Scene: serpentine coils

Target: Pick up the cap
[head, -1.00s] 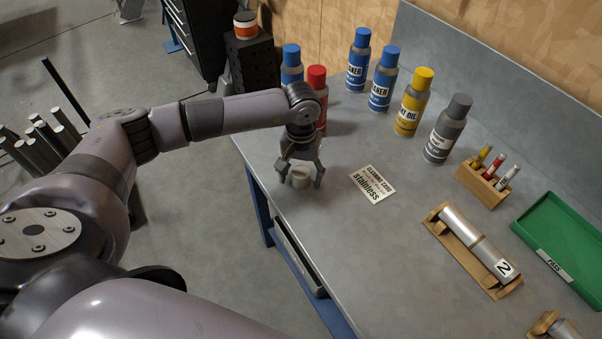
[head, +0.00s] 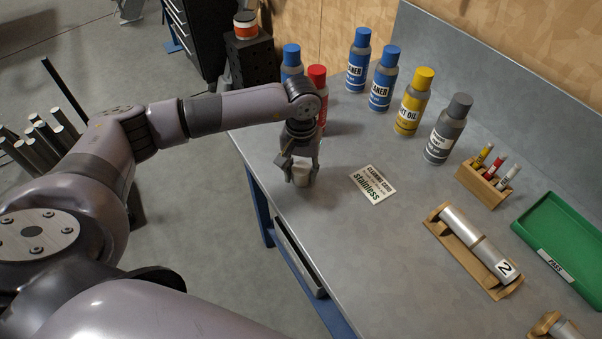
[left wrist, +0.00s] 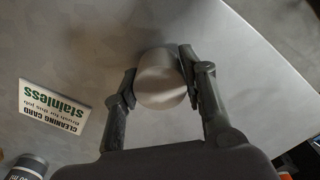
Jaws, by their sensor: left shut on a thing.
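In the left wrist view the cap (left wrist: 161,80) sits between the two fingertips of the left gripper (left wrist: 159,82). Whether the cap touches the bench top is hard to tell. My right gripper is not in view.
A cleaning card (head: 373,184) lies flat to the right of the cap. Several spray cans, including a red one (head: 317,88) and a grey one (head: 447,130), stand behind. A wooden cradle (head: 468,250) holds a metal tube, beside a green tray (head: 562,236). Bare bench lies in front.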

